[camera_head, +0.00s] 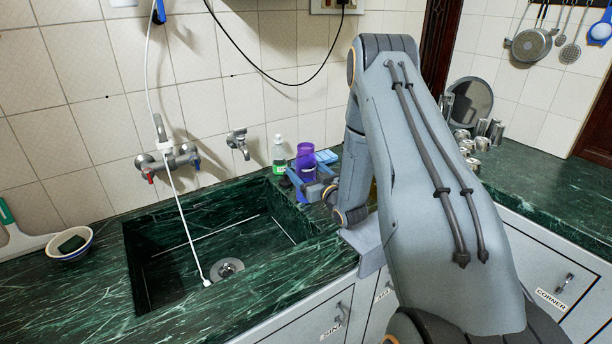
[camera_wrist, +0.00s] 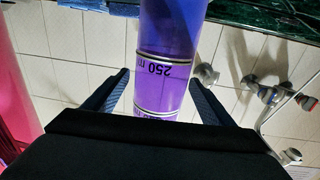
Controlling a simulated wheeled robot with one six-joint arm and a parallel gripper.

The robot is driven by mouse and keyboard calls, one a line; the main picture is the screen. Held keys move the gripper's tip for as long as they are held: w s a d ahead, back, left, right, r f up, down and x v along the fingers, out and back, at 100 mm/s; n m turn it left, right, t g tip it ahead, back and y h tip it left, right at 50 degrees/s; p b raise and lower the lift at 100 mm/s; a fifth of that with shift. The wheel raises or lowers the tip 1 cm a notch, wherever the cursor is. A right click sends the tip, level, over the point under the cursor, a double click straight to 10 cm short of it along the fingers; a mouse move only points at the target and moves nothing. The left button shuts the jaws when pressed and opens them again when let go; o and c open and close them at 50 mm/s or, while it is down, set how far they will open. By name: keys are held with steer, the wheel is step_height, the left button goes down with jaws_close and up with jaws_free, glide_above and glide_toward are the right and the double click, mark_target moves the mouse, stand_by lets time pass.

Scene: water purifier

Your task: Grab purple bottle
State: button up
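The purple bottle (camera_head: 306,160) stands upright on the green counter behind the right end of the sink. In the wrist view the bottle (camera_wrist: 168,50) is large, upside down in the picture, with a "250 ml" mark. My gripper (camera_head: 312,188) is right at the bottle in the head view. In the wrist view its two fingers (camera_wrist: 160,78) are apart, one on each side of the bottle. A gap shows beside the left finger; the right finger is close to the bottle's edge. Contact cannot be made out.
A clear bottle with a green label (camera_head: 279,156) stands just left of the purple bottle. A pink object (camera_wrist: 16,80) is at the wrist view's left edge. The sink (camera_head: 205,255), tap (camera_head: 168,162) and a bowl (camera_head: 70,244) lie to the left.

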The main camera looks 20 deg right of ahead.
steer(key=c, duration=1.5)
steer(key=shift+r, duration=0.1)
steer(key=shift+r, duration=0.1)
